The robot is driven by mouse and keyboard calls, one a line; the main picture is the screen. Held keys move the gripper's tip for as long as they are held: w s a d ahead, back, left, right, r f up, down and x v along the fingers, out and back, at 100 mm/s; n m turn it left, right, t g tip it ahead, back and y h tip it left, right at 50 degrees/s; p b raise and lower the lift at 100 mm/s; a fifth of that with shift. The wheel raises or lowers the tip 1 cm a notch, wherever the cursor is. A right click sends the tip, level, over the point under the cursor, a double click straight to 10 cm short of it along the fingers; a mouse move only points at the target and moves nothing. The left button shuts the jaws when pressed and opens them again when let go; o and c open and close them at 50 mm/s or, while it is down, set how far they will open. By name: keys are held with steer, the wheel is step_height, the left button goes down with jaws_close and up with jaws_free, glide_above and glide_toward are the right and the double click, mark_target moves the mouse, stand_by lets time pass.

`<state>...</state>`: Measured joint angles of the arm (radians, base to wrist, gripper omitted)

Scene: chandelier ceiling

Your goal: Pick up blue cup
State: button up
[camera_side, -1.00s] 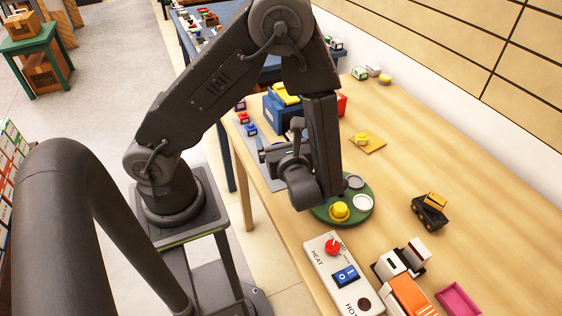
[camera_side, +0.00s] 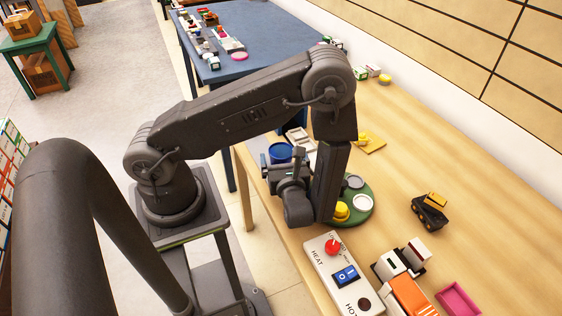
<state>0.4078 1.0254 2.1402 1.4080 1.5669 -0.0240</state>
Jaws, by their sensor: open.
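The blue cup (camera_side: 280,152) stands near the left edge of the wooden table, just beyond my gripper in the picture. It is round, and my gripper covers its lower part. My gripper (camera_side: 279,160) is open at the cup, with one finger showing to the cup's left and one to its right. I cannot tell whether the fingers touch the cup or how far they reach around it.
A green round tray (camera_side: 361,213) with a yellow piece (camera_side: 341,210) lies close right of my wrist. A heat switch panel (camera_side: 325,255), a black toy truck (camera_side: 430,212) and a pink tray (camera_side: 459,298) lie nearer or further right. A pale tray (camera_side: 302,138) lies behind the cup.

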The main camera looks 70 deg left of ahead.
mark_target(279, 145)
steer(key=shift+x, duration=1.6)
steer(key=shift+c, duration=0.2)
steer(key=c, duration=1)
steer(key=shift+o, duration=0.2)
steer(key=shift+r, duration=0.15)
